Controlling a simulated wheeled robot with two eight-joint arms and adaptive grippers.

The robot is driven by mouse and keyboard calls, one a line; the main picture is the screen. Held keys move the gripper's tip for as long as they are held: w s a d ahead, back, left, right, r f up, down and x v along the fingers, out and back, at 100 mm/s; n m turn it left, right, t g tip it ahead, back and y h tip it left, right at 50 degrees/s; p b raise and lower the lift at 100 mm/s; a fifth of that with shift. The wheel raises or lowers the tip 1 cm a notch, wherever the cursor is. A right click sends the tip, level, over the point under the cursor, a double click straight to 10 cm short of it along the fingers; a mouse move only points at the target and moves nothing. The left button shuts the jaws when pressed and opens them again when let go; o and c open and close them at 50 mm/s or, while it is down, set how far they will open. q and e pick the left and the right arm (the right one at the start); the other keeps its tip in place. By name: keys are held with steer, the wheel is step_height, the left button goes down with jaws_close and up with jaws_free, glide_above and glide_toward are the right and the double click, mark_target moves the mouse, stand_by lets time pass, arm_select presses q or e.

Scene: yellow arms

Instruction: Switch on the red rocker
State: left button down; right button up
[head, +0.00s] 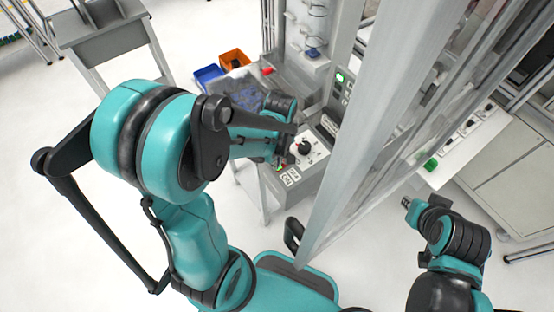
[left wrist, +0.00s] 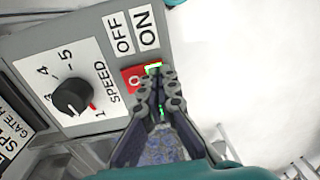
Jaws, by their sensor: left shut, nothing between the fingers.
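The red rocker (left wrist: 133,77) is on a grey control panel, under the OFF and ON labels, in the left wrist view. Its red part carries an O, and a green lit part (left wrist: 154,67) shows at its ON side. My left gripper (left wrist: 158,84) is shut and empty, its fingertips right at the rocker and covering part of it. I cannot tell whether they touch it. In the head view, my left arm reaches to this panel (head: 308,178) and hides most of the gripper. My right arm's end (head: 410,205) is at the right, apart from the panel; its fingers are not clear.
A tall grey frame post (head: 355,140) stands right of the panel, between my arms. Blue (head: 207,75) and orange (head: 234,60) bins lie behind. White floor is open at the left.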

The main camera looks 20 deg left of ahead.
arm_select(q)
steer(key=shift+w, duration=0.2)
steer(key=shift+w+d+r, duration=0.25)
steer(key=shift+w+d, duration=0.15)
steer(key=shift+w, duration=0.15)
steer(key=r+p, duration=0.2)
steer(key=r, duration=0.1)
steer(key=r+p, duration=0.1)
steer(key=shift+s+a+r+p, duration=0.15)
steer(key=shift+a+r+p, duration=0.1)
steer(key=shift+p, duration=0.1)
step_height(320, 180, up, 9)
steer(key=s+p, duration=0.1)
steer(key=p, duration=0.1)
steer(key=shift+s+a+r, duration=0.15)
steer(key=shift+a+r, duration=0.05)
steer(key=shift+a, duration=0.05)
